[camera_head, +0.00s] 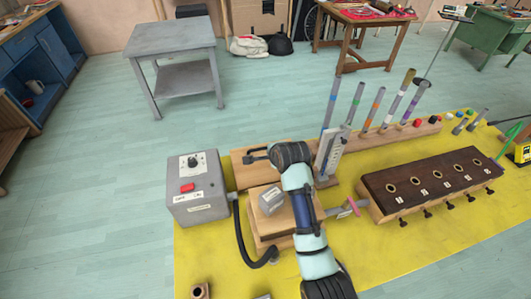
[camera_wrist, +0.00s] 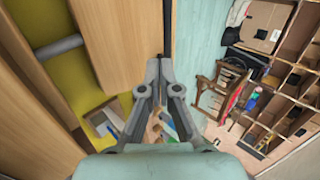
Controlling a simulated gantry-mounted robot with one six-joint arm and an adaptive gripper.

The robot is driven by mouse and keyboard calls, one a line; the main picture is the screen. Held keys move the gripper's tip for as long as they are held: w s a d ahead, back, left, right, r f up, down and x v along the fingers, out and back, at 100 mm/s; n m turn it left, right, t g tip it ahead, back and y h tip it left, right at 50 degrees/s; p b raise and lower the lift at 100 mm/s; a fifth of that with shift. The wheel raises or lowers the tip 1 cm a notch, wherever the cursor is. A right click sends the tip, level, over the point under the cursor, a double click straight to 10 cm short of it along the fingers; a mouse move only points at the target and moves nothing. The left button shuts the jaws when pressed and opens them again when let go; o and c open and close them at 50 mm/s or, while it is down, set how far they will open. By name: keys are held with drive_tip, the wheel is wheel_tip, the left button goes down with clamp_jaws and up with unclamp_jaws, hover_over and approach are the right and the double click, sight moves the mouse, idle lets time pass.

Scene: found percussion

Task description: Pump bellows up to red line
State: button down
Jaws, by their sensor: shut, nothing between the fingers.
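The wooden bellows (camera_head: 262,229) stands on the yellow mat, partly hidden behind my arm, with a grey block (camera_head: 271,201) on top. A second wooden board (camera_head: 243,180) lies just behind it. A white gauge panel (camera_head: 328,152) stands to the right of my wrist; I cannot make out a red line on it. My gripper (camera_head: 250,156) is shut and empty, pointing left above the rear board. In the wrist view my gripper (camera_wrist: 160,66) has its fingers together, with a thin dark rod (camera_wrist: 167,25) just beyond the tips. I cannot tell whether they touch it. Wooden surfaces (camera_wrist: 125,45) fill the left.
A grey switch box (camera_head: 197,187) with a red button stands left, joined to a black hose (camera_head: 243,240). A dark wooden chest (camera_head: 430,182) with round holes stands right. Upright coloured tubes (camera_head: 373,108) stand behind. The floor (camera_head: 100,170) to the left is clear.

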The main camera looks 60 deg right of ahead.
sight(264, 149)
drive_tip(key=b+x, duration=0.1)
drive_tip(key=x, duration=0.3)
drive_tip(key=b+x, duration=0.2)
drive_tip(key=x, duration=0.2)
drive_tip(key=shift+w+d+r, duration=0.15)
drive_tip(key=shift+w+d, duration=0.15)
drive_tip(key=shift+w, duration=0.1)
